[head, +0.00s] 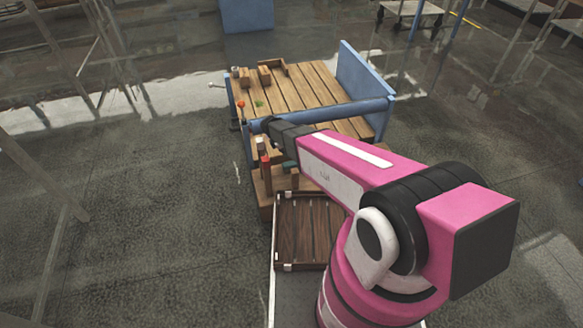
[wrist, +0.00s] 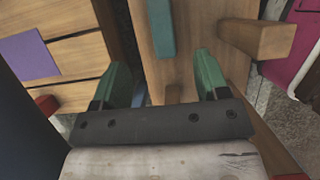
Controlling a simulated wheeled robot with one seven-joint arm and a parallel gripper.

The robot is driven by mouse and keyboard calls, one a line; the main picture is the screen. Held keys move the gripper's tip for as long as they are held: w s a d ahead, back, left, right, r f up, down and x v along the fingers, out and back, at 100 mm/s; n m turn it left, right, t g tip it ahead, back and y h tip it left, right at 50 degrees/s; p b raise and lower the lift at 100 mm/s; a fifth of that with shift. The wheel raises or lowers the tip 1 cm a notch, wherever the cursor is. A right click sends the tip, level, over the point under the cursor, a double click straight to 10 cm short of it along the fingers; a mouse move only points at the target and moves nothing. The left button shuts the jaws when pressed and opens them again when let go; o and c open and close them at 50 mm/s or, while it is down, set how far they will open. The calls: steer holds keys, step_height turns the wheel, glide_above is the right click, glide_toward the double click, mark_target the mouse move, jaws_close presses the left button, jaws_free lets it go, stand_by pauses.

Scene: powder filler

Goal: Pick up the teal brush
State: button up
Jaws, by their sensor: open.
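The teal brush appears to be the flat teal piece (wrist: 161,28) at the top of the wrist view, lying on a wooden board (wrist: 190,22). Its upper end is cut off by the frame edge. My gripper is mostly hidden there by my arm.
A wooden peg (wrist: 257,38) stands out right of the brush. A slatted table (head: 300,88) with a blue rail (head: 345,111) and small wooden blocks lies behind. A purple square (wrist: 30,55) lies on slats at left. A dark slatted tray (head: 308,232) sits nearer.

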mark_target(290, 163)
steer(key=f, duration=0.7)
steer(key=shift+d, duration=0.25)
steer(key=shift+x, duration=3.3)
steer(key=shift+f, duration=0.25)
steer(key=c, duration=1)
